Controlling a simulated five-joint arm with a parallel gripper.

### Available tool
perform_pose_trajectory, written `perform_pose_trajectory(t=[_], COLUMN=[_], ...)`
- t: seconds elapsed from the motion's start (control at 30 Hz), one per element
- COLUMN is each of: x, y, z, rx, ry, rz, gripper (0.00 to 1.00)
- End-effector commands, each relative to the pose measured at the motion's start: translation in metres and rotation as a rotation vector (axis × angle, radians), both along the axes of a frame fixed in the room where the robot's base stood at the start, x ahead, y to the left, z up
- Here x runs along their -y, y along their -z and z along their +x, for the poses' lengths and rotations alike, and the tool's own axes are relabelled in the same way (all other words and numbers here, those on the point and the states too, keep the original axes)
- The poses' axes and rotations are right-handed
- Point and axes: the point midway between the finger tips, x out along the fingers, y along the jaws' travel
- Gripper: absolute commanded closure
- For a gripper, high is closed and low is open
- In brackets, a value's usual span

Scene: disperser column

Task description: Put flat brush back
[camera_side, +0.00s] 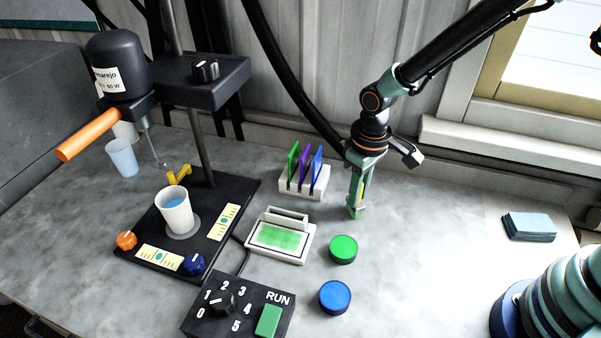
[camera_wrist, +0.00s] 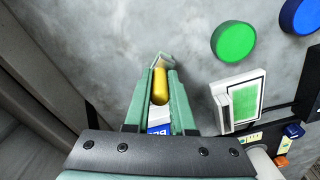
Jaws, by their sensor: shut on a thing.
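My gripper (camera_side: 355,208) points down above or at the marble worktop, to the right of the white slotted rack. It is shut on a slim yellow thing (camera_side: 366,187), which I take for the flat brush. In the wrist view my gripper (camera_wrist: 163,64) shows its two green fingers on either side of the thing's rounded gold-yellow part (camera_wrist: 160,87). A blue and white part shows below it, nearer the wrist. The fingers hide most of the thing, and its bristles cannot be made out.
The white rack (camera_side: 314,194) holds green, purple and blue upright pieces. Green (camera_side: 343,249) and blue (camera_side: 335,297) round lids lie in front. A tray with a green pad (camera_side: 281,238), a cup (camera_side: 175,212) on the mixer stand and a control box (camera_side: 240,308) are left.

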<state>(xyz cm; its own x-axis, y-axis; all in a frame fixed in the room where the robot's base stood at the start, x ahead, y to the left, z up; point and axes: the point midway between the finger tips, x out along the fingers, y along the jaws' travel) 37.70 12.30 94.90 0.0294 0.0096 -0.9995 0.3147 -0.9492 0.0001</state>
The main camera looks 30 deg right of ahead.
Motion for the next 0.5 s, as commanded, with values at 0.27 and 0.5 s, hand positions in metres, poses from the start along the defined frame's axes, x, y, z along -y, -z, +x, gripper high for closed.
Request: perform_pose_trajectory(t=[0.27,0.5], x=[0.0,0.0], y=[0.0025,0.0023], z=[0.0,0.0], rx=[0.0,-0.001], ry=[0.0,0.0], rz=[0.0,0.0], gripper=[0.62,0.47])
